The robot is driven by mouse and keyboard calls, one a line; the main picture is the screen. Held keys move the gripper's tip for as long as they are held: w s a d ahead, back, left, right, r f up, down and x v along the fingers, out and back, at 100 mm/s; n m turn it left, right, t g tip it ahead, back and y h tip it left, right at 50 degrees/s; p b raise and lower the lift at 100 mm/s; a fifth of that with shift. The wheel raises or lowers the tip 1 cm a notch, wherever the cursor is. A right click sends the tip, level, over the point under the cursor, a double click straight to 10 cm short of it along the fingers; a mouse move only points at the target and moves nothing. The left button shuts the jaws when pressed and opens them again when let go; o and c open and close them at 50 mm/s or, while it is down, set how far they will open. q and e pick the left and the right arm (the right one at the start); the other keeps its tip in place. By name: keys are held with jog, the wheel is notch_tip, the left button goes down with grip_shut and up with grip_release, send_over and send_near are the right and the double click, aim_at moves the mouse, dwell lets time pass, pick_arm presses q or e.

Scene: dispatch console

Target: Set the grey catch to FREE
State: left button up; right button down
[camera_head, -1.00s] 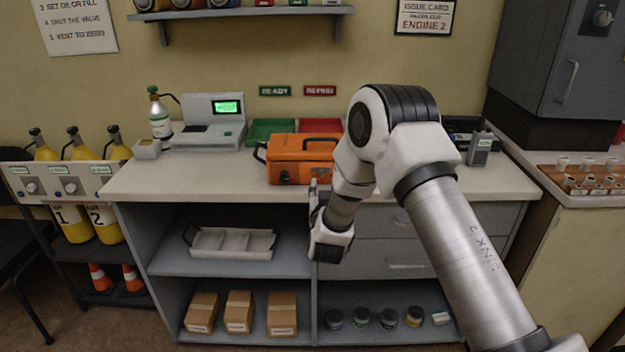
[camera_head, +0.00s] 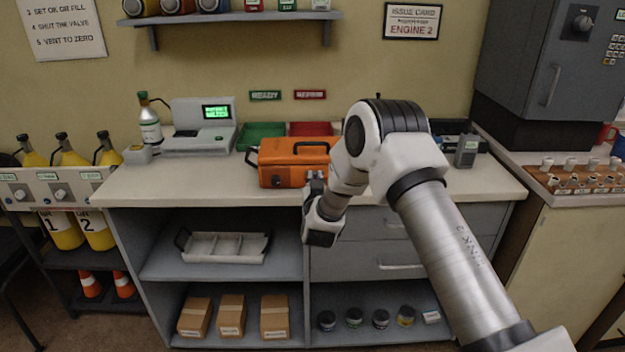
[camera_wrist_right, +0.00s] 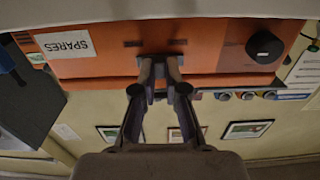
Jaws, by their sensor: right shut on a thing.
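The orange case (camera_head: 280,164) stands on the counter, with a black handle on top and another at its left end. In the right wrist view the orange case (camera_wrist_right: 110,50) appears upside down, with a white SPARES label (camera_wrist_right: 67,45) and a round black knob (camera_wrist_right: 264,46). My right gripper (camera_head: 315,180) is at the case's front, toward its right end. In the wrist view my right gripper (camera_wrist_right: 160,72) has its fingertips closed together against the orange face. The grey catch is hidden between or behind the fingers, and no FREE marking is readable. My left gripper is out of view.
The counter (camera_head: 180,184) has free room left of the case. Green (camera_head: 262,134) and red (camera_head: 310,129) trays stand behind it. A grey console with a green screen (camera_head: 200,125) is to the left. A radio (camera_head: 467,150) stands to the right. Drawers and shelves are below.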

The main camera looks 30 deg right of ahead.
jog(key=shift+s+d+f, duration=0.1)
jog(key=shift+s+d, duration=0.5)
jog(key=shift+d, duration=0.35)
jog(key=c, duration=1.2)
grip_release()
jog(key=v, duration=1.2)
